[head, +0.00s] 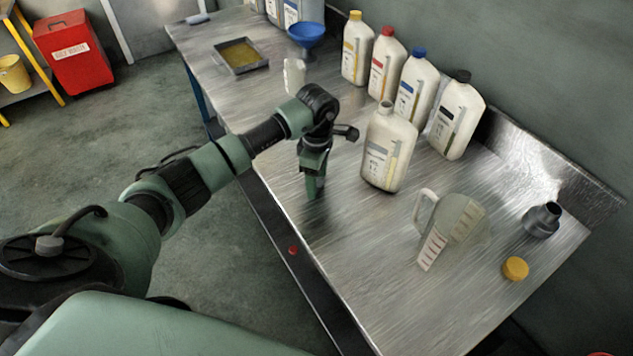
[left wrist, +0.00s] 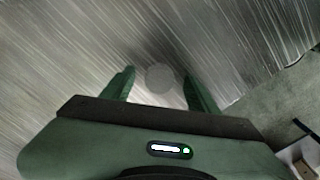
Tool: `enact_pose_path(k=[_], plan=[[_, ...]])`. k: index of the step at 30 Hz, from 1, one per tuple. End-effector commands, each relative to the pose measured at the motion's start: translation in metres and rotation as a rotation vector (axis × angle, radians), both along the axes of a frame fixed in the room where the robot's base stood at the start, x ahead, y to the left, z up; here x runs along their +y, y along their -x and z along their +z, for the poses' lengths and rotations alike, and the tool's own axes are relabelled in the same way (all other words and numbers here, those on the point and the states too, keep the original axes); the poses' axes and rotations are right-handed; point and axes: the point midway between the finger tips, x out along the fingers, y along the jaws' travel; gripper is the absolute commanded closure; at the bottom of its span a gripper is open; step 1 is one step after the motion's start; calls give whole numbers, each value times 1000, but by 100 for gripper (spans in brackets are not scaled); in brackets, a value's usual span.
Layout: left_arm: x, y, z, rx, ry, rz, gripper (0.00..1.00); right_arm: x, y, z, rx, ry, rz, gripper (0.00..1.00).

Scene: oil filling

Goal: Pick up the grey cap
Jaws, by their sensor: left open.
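The grey cap (left wrist: 160,79) shows in the left wrist view as a flat, round, light grey disc on the metal bench. It lies between the two green fingertips of my left gripper (head: 314,192), with a gap on each side. The gripper is open and points down close to the bench top, near its front edge. In the head view the cap is hidden behind the gripper. A white bottle with a grey label (head: 388,152) stands uncapped to the right of the gripper. My right gripper is in neither view.
Several capped bottles, one with a black cap (head: 460,76), stand along the wall. A clear measuring jug (head: 455,222), a yellow cap (head: 515,268) and a dark grey funnel-like part (head: 541,220) are at right. A blue funnel (head: 306,34) and a tray (head: 263,64) are farther back.

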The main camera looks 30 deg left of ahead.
Motion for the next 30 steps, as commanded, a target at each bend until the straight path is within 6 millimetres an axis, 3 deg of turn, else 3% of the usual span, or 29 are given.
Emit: enact_pose_path(k=[2,8,23,30], plan=[[0,0,0,0,0,0,43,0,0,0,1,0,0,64],[0,0,0,0,0,0,99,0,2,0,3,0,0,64],[0,-1,5,-1,1,0,100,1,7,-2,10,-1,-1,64],[0,-1,33,-6,-1,-1,100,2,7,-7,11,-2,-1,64]])
